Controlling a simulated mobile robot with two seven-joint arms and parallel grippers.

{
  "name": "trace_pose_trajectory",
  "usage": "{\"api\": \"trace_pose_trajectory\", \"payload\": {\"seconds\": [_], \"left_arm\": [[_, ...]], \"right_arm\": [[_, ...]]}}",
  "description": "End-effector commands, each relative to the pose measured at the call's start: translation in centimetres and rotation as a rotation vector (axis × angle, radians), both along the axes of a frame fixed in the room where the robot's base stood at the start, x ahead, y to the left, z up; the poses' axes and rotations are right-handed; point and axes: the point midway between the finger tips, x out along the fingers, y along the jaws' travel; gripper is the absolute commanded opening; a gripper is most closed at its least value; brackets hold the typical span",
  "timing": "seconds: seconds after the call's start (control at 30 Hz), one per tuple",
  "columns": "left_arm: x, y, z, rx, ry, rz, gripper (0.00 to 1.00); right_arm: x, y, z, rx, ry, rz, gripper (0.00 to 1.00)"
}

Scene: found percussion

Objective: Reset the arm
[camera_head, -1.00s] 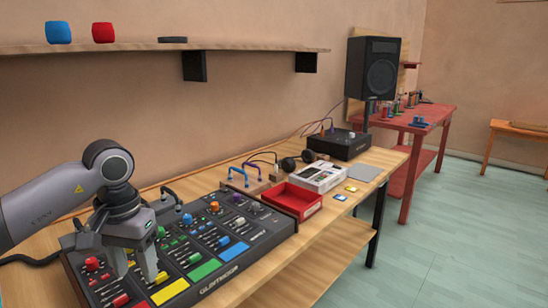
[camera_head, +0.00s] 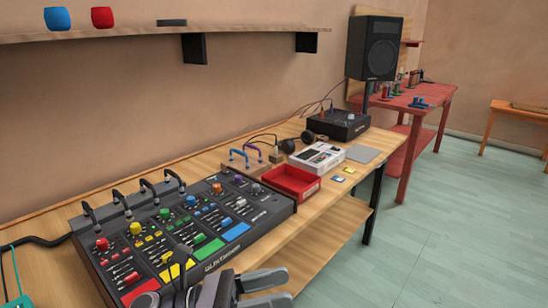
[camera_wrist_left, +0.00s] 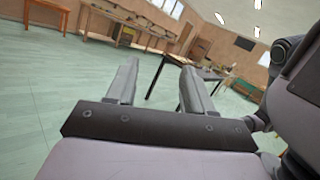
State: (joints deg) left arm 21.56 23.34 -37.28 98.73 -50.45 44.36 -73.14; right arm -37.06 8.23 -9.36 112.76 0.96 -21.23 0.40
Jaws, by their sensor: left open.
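My left gripper (camera_head: 284,286) shows at the bottom edge of the head view, in front of the table's near edge and below the mixing console. Only its fingers and part of its hand are in frame there. In the left wrist view my left gripper (camera_wrist_left: 158,70) has its two fingers apart with nothing between them. The fingers point out over the open room. The black console (camera_head: 180,235) with coloured knobs and pads lies on the wooden table and is clear of the gripper. My right gripper is not in view.
A red tray (camera_head: 292,183), a white box (camera_head: 316,158) and a black unit (camera_head: 338,124) stand further along the table. A speaker (camera_head: 374,45) rises behind. A shelf (camera_head: 130,33) hangs above. The green floor (camera_head: 440,220) at right is clear.

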Motion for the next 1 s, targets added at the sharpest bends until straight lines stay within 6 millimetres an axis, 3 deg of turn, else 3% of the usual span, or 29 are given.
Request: {"api": "trace_pose_trajectory", "payload": {"seconds": [0.13,0.23,0.37,0.47,0.57,0.7,0.8,0.93,0.97,1.0], "left_arm": [[1.5,2.2,-0.6,-0.258,0.485,0.135,0.52],[2.5,4.6,-2.3,-0.444,0.812,0.217,0.52],[2.9,8.2,-6.2,-0.703,1.224,0.319,0.52],[2.1,11.1,-10.1,-0.921,1.528,0.397,0.52],[0.0,13.9,-14.5,-1.160,1.813,0.477,0.52],[-4.5,17.1,-20.2,-1.508,2.136,0.587,0.52],[-7.7,18.6,-23.1,-1.719,2.287,0.652,0.52],[-10.6,19.5,-25.1,-1.899,2.387,0.703,0.52],[-11.0,19.6,-25.4,1.907,-2.377,-0.703,0.52],[-11.3,19.8,-25.7,1.900,-2.353,-0.701,0.52]], "right_arm": [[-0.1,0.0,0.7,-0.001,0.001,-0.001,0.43],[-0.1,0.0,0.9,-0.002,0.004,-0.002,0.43],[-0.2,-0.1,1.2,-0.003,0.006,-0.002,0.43],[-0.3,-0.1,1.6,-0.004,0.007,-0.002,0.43],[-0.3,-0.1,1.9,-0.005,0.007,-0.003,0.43],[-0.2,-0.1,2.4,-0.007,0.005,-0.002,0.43],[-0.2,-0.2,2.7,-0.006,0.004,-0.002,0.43],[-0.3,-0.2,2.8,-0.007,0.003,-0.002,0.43],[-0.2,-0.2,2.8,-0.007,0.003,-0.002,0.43],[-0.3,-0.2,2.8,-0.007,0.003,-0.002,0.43]]}}
